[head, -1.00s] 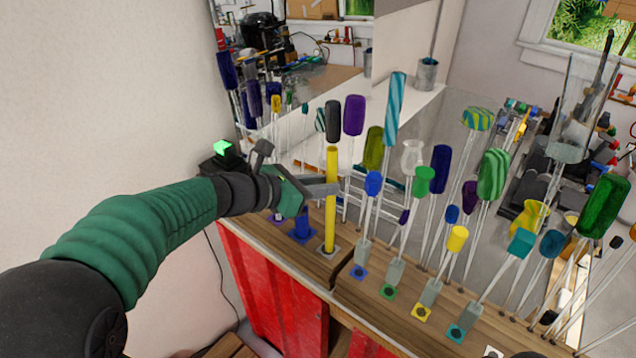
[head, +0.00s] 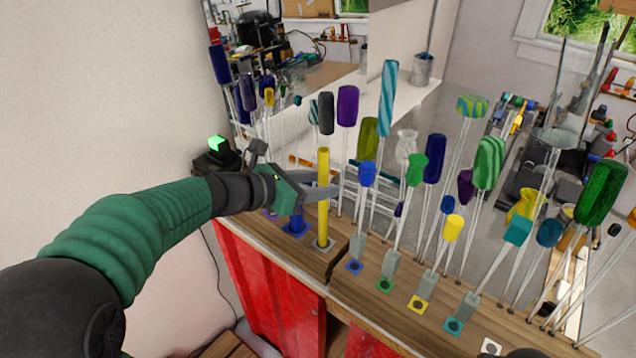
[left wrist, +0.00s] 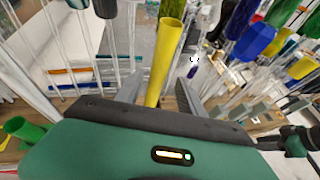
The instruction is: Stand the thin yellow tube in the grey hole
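The thin yellow tube (head: 323,165) stands upright, its lower end at the grey-marked hole (head: 330,246) in the wooden bench top. How deep it sits I cannot tell. My left gripper (head: 325,188) is at the tube's middle height. In the left wrist view the yellow tube (left wrist: 164,60) rises between the two fingers of my left gripper (left wrist: 160,88), with a gap showing beside it, so the gripper looks open around it.
A short blue tube (head: 297,215) stands in a blue-marked hole just left of the yellow tube. Several glass rods with coloured handles, such as a blue one (head: 367,174) and a green one (head: 417,168), crowd the right. Red cabinet fronts (head: 275,285) are below.

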